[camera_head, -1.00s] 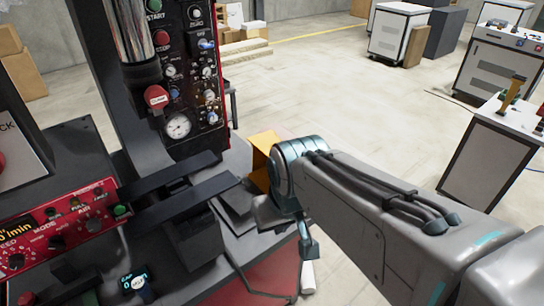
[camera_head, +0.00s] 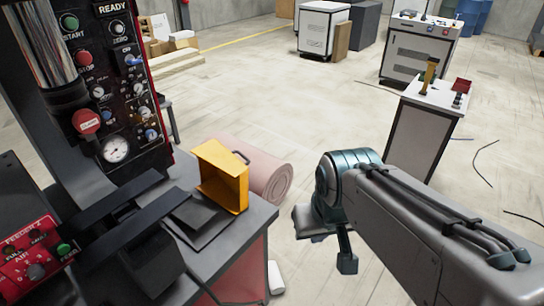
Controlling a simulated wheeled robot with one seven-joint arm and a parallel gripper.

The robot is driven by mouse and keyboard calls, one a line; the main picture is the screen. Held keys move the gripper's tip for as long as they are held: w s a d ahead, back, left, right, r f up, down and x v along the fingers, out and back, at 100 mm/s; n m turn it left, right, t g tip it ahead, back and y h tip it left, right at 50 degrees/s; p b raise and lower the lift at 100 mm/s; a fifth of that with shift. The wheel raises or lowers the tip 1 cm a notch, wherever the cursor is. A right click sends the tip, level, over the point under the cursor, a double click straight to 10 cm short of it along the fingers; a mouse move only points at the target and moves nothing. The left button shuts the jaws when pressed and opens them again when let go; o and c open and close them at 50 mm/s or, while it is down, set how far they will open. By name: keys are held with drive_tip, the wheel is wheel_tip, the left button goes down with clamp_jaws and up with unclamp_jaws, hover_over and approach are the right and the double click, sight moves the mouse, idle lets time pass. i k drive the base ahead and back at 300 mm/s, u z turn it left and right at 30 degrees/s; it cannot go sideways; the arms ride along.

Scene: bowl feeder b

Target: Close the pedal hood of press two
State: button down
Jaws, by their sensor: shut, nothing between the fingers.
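I cannot make out the pedal hood of press two in this view. A dark press (camera_head: 145,125) with a round gauge and a lit READY panel stands at the left; I cannot tell whether it is press two. A small white object (camera_head: 276,278) shows low beside the bench, and I cannot tell what it is. My gripper (camera_head: 347,262) hangs below my wrist, right of the bench and apart from it. It looks shut and empty. The floor close to the bench's right side is partly hidden by the bench and my arm.
A yellow open box (camera_head: 222,176) sits at the right corner of the grey bench (camera_head: 228,243). A pink roll (camera_head: 268,178) lies behind it. A red control box (camera_head: 35,257) is at lower left. White cabinets (camera_head: 323,27) stand farther back. Open floor lies between.

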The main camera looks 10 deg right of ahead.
sight(224, 178)
drive_tip(key=z, duration=1.4)
drive_tip(key=i, duration=1.8)
drive_tip(key=u, duration=3.35)
drive_tip(key=k, duration=0.5)
drive_tip(key=z, duration=0.5)
drive_tip(key=i, duration=0.7)
